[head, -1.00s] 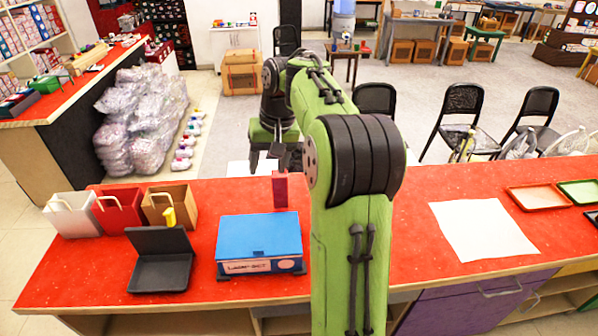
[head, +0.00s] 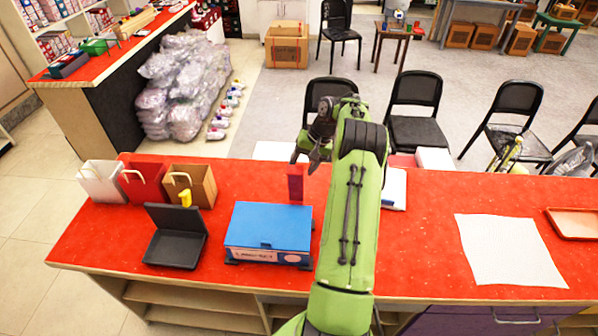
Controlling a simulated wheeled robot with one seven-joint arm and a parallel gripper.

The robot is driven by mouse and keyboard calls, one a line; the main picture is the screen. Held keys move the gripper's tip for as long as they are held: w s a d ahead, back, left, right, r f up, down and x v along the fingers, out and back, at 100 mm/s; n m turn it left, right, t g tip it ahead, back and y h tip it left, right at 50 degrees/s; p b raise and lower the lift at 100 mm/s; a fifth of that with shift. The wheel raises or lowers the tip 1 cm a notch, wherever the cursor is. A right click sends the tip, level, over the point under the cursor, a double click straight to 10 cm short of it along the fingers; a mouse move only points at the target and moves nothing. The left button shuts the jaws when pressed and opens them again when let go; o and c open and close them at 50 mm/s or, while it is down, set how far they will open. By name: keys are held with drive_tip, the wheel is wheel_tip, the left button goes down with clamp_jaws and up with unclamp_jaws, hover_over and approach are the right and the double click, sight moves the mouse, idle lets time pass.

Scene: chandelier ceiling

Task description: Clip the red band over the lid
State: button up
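A box with a blue lid (head: 268,226) stands on the red counter, left of my arm. A red upright piece (head: 296,184), which looks like the red band, stands on the counter just behind the box's right rear corner. My gripper (head: 305,160) hangs at the top of this red piece, its dark fingers apart and pointing down. I cannot tell whether the fingers touch it. My forearm hides part of the counter to the right.
An open black case (head: 178,240) stands left of the box. White, red and brown bags (head: 190,184) stand behind it, with a small yellow item in front. A white sheet (head: 508,250) and a tray (head: 577,222) lie at the right. The counter between arm and sheet is mostly clear.

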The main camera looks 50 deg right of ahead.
sight(296, 185)
drive_tip(key=shift+a+x, duration=0.2)
drive_tip(key=shift+x, duration=0.95)
drive_tip(key=shift+w+f, duration=0.1)
drive_tip(key=shift+f, duration=0.1)
clamp_jaws()
